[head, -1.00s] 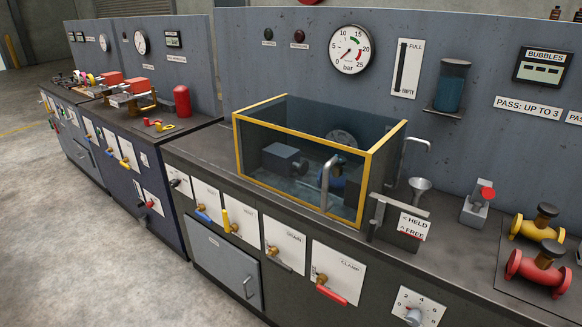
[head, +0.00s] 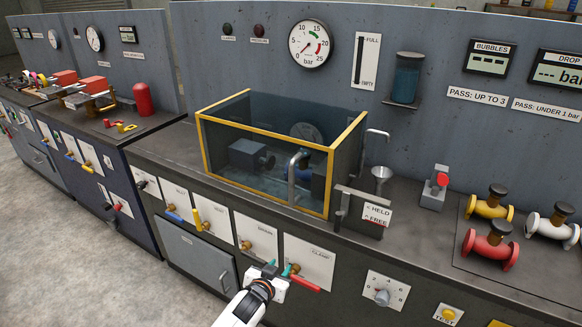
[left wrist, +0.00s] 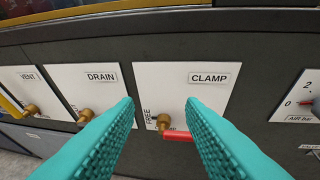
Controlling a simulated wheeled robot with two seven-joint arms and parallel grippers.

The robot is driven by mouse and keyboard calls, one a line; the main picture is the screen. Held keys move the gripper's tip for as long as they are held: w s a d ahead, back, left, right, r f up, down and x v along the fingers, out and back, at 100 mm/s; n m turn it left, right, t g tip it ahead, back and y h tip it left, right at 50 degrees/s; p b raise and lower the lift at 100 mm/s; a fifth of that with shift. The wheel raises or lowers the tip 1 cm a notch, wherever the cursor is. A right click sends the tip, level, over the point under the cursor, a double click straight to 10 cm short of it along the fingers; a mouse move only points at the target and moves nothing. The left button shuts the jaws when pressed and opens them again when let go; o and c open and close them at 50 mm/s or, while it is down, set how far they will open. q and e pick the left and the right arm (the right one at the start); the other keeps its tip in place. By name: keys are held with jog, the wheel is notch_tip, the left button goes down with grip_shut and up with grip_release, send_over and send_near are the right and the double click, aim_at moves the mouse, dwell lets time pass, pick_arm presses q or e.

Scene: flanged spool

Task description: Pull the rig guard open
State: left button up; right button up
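In the left wrist view only a strip of the yellow frame (left wrist: 100,9) shows along the top edge. My left gripper (head: 279,268) is open and empty, in front of the bench by the clamp panel (head: 308,262), below the guard. In the left wrist view its teal fingers (left wrist: 160,105) stand apart on either side of the clamp valve (left wrist: 162,122). My right gripper is out of view.
Drain (head: 255,236) and vent valves sit left of the clamp panel. A held/free sign and lever (head: 376,213) stand right of the guard. A funnel (head: 381,175) and several flanged spools (head: 490,245) lie further right on the bench.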

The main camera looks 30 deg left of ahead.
aim_at(290, 175)
pick_arm(q)
jog(key=w+a+r+n+t+y+p, duration=0.1)
jog(key=w+r+t, duration=0.1)
jog(key=r, duration=0.9)
jog(key=w+a+r+t, duration=0.1)
jog(key=r+t, duration=0.1)
jog(key=r, duration=1)
jog(key=w, duration=0.3)
jog(key=w+a, duration=0.1)
jog(key=w, duration=0.3)
jog(key=w+p, duration=0.1)
jog(key=w, duration=0.2)
jog(key=shift+w+a+f, duration=0.2)
jog(key=shift+a+f, duration=0.05)
jog(key=shift+f, duration=0.05)
jog(key=shift+w, duration=0.6)
jog(key=shift+c, duration=0.3)
jog(key=shift+a, duration=0.1)
grip_shut()
